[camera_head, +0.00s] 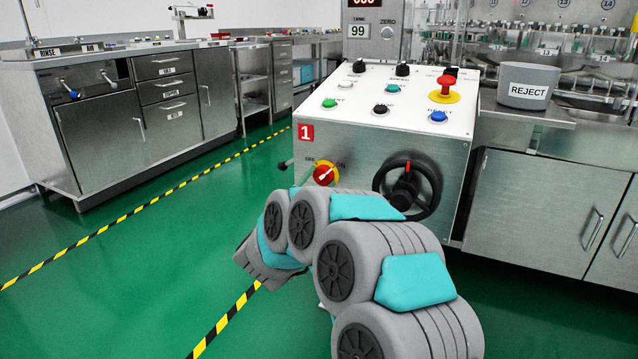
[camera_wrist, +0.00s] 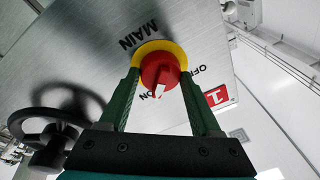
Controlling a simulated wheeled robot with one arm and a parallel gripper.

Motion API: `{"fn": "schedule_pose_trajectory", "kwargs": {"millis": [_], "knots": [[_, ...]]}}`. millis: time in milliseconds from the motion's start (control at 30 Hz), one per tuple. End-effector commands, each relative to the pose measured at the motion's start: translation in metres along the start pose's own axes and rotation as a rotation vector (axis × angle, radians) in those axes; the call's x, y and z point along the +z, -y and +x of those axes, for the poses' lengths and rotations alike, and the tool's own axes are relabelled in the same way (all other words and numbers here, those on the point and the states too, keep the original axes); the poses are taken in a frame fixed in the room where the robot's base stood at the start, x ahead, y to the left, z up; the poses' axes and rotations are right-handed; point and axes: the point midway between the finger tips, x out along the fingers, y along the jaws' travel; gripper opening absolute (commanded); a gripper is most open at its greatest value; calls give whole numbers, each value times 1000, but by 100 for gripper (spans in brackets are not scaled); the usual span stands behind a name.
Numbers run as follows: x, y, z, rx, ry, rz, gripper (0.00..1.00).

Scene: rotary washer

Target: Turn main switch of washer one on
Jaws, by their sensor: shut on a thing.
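Washer one, marked by a red "1" sign (camera_head: 305,132), has a red rotary main switch (camera_head: 325,174) on a yellow plate, low on its front panel. "OFF" and "ON" are printed beside it. The switch also shows in the wrist view (camera_wrist: 160,70), with its white mark (camera_wrist: 158,90) on the side near the "ON" lettering. My gripper (camera_wrist: 159,76) has its two green fingers on either side of the red knob, shut on it.
A black handwheel (camera_head: 408,190) sits right of the switch. A red emergency button (camera_head: 445,88) and several coloured buttons are on the sloped top. A grey REJECT bin (camera_head: 528,84) stands to the right. Green floor is clear on the left.

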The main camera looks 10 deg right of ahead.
Motion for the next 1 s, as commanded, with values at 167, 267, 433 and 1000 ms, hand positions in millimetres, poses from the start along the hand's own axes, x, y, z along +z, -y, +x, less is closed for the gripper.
{"fn": "schedule_pose_trajectory", "kwargs": {"millis": [167, 267, 433, 1000], "knots": [[0, 0, 0, -1, -1, 1, 9], [0, 0, 0, -1, -1, 1, 73], [0, 0, 0, 0, -1, 0, 93], [1, 2, -39, -3, 6, -2, 94]]}}
